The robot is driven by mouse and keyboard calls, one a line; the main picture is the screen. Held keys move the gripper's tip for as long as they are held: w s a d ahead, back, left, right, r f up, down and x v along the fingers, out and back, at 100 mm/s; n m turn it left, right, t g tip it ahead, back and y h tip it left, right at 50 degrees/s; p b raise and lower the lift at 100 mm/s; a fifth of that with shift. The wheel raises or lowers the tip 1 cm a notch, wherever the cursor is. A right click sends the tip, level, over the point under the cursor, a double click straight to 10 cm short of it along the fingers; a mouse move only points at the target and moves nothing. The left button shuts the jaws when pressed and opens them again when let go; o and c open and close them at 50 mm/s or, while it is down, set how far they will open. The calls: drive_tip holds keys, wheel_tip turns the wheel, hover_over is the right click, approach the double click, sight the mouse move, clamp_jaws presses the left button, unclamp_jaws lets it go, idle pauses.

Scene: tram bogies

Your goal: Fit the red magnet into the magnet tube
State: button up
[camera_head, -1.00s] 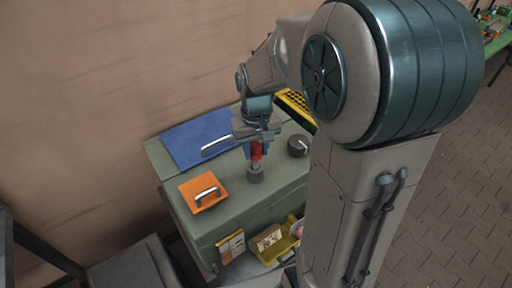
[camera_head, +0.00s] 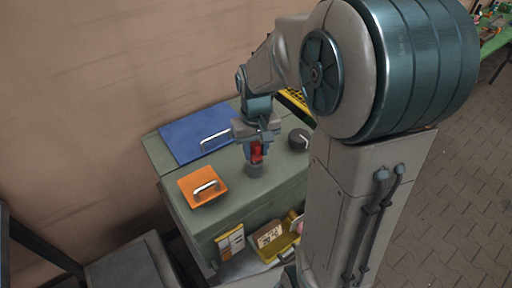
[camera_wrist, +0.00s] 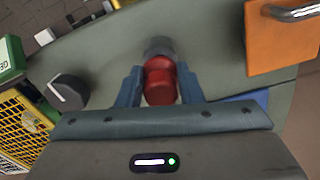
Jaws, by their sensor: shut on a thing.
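The red magnet (camera_wrist: 160,82) is between the two fingers of my gripper (camera_wrist: 160,86), which is shut on it. In the head view the red magnet (camera_head: 256,152) shows below my gripper (camera_head: 257,146). The magnet tube, a short grey cylinder (camera_head: 255,169), stands on the green bench top directly under the magnet. In the wrist view the tube (camera_wrist: 158,46) shows just beyond the magnet. The magnet seems to be at the tube's top; how far it is inside, I cannot tell.
A blue panel with a handle (camera_head: 188,134) and an orange panel with a handle (camera_head: 196,190) lie on the green bench (camera_head: 225,213). A dark round knob (camera_head: 298,140) is to the right. A yellow grid crate (camera_wrist: 22,128) shows at left in the wrist view.

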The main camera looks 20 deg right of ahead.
drive_tip(key=shift+f+b, duration=0.8)
drive_tip(key=shift+f, duration=0.3)
drive_tip(key=o, duration=1.2)
wheel_tip(320, 180, up, 14)
drive_tip(key=shift+f, duration=0.1)
